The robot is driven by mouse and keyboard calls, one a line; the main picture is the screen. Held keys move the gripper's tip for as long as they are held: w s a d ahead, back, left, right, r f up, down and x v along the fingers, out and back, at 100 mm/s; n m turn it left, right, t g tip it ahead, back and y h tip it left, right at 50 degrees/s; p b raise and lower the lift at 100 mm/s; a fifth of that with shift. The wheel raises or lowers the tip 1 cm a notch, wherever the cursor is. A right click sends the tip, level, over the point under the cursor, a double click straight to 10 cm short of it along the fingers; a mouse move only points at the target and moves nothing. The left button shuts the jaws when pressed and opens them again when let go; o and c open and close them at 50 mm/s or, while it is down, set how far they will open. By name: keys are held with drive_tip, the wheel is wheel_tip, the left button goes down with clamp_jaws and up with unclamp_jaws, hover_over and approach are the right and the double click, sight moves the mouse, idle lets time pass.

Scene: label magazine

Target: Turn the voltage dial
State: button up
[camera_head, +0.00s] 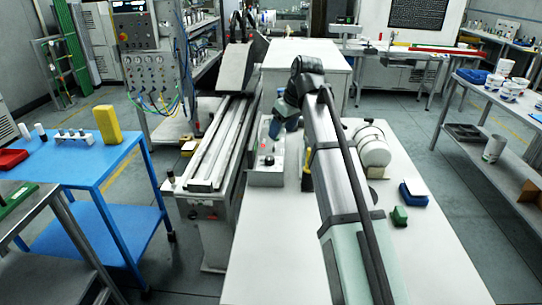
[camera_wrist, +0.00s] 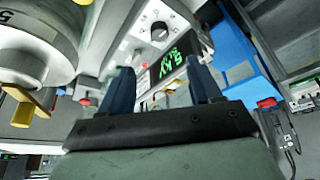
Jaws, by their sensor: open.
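A pale panel with a black round dial (camera_wrist: 159,31) shows at the top of the wrist view, with a display of green digits (camera_wrist: 172,62) below it. I cannot read a label that marks this as the voltage dial. My gripper (camera_wrist: 160,86) is open, its two dark blue fingers apart, with the display between and beyond them. The dial lies beyond the fingertips, apart from them. In the head view, my gripper (camera_head: 278,125) is over a grey control box (camera_head: 268,178) with a red button (camera_head: 269,160). My arm partly blocks this view, and the dial cannot be made out there.
A long rail machine (camera_head: 215,145) runs along the left. The table's front is clear.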

sight(270, 158)
drive_tip(key=x, duration=1.3)
drive_tip(key=shift+w+a+f, duration=0.1)
drive_tip(key=shift+a+f, duration=0.05)
drive_tip(key=shift+f, duration=0.1)
drive_tip(key=shift+c, duration=0.4)
drive_tip(key=c, duration=0.9)
drive_tip(key=shift+c, duration=0.2)
drive_tip(key=m+t+h, duration=0.1)
drive_tip(key=m, duration=0.3)
drive_tip(key=shift+a+m, duration=0.15)
drive_tip(key=shift+m, duration=0.25)
drive_tip(key=m+h, duration=0.1)
drive_tip(key=m, duration=0.1)
drive_tip(key=m+h, duration=0.1)
drive_tip(key=m, duration=0.2)
drive_tip(key=shift+a+m+t+h, duration=0.1)
drive_tip(key=shift+m+t+h, duration=0.2)
